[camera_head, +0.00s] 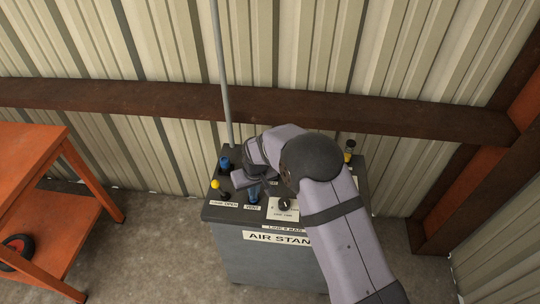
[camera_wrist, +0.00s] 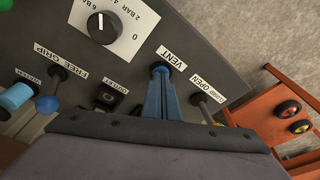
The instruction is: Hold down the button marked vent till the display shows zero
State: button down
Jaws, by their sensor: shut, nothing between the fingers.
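The grey air stand (camera_head: 262,265) has a sloped control panel. Its VENT label shows in the head view (camera_head: 252,208) and in the wrist view (camera_wrist: 171,58). My gripper (camera_wrist: 160,72) is shut and empty, its two blue fingers together with their tips at the spot beside the VENT label. The tips cover most of the vent button, so I cannot tell whether it is pressed. In the head view my gripper (camera_head: 254,196) reaches down to the same place. A black dial (camera_wrist: 102,28) has a white mark pointing near 4 BAR. A front label reads LINE BAR (camera_head: 283,228); no display figures are readable.
A yellow-ball lever (camera_head: 215,184) stands just left of the vent spot. A blue knob (camera_head: 225,162) is behind it. A FREE GRIP lever with a blue ball (camera_wrist: 47,103) is nearby. An orange cart (camera_head: 32,150) stands left, with floor between.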

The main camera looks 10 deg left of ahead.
notch_tip(320, 180, up, 7)
jog(key=p, duration=0.4)
dwell(0.4)
jog(key=shift+f, duration=0.15)
jog(key=s+d+f+g+h, duration=0.1)
jog(key=s+d+g, duration=0.1)
jog(key=s+d, duration=0.65)
jog(key=s+d+f+g+h, duration=0.1)
jog(key=s+d+g, duration=0.3)
jog(key=s, duration=0.7)
jog(key=s+d+r+m+t, duration=0.1)
jog(key=s+d+r+m, duration=0.2)
jog(key=s+d+r, duration=0.5)
jog(key=w+d+r+m+t+y, duration=0.1)
jog(key=w+d+r+m+t, duration=0.2)
jog(key=d, duration=0.4)
jog(key=shift+r, duration=0.9)
